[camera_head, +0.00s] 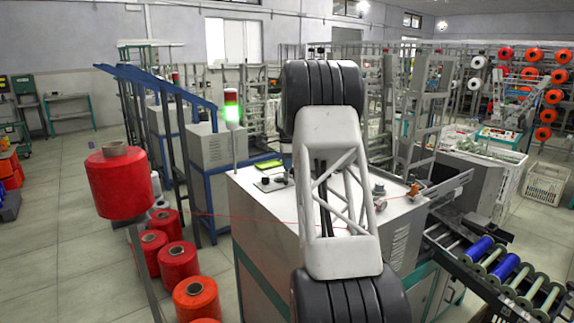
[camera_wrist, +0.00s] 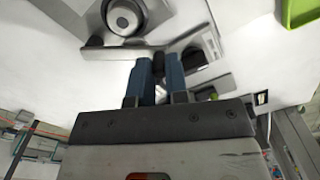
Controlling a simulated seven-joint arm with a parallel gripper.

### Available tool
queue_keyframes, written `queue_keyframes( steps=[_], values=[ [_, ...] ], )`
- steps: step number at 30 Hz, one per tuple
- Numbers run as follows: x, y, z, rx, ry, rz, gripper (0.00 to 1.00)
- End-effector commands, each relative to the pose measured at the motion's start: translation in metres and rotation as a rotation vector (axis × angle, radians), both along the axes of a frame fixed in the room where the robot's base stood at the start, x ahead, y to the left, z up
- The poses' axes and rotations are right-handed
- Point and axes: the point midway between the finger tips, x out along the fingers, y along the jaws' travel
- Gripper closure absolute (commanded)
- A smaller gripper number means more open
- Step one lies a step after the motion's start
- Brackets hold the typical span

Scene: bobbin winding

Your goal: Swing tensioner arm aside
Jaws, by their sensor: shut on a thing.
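In the wrist view my gripper (camera_wrist: 160,66), with two blue fingers, is shut on a small dark peg (camera_wrist: 159,60). The peg is at the right end of a light grey bar that looks like the tensioner arm (camera_wrist: 112,54). The bar runs left from the fingertips, just below a round grey disc with a dark centre (camera_wrist: 122,17). The fingers cover part of the peg. In the head view my own arm hides the gripper and the tensioner arm above the white machine top (camera_head: 240,195).
A green tray (camera_head: 268,164) lies on the machine top; it also shows in the wrist view (camera_wrist: 300,12). A grey block with a dark slot (camera_wrist: 197,55) stands close right of the fingers. A red thread crosses from the big red cone (camera_head: 118,185). Blue bobbins (camera_head: 480,249) lie on the roller conveyor.

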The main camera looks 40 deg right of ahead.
Motion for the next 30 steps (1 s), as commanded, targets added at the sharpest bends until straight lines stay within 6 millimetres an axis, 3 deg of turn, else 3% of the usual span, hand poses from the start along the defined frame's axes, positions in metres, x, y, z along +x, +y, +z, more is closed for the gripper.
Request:
queue_keyframes(
  steps=[30],
  values=[
    [-0.011, -0.009, 0.000, 0.001, 0.002, 0.000, 0.92]
  ],
)
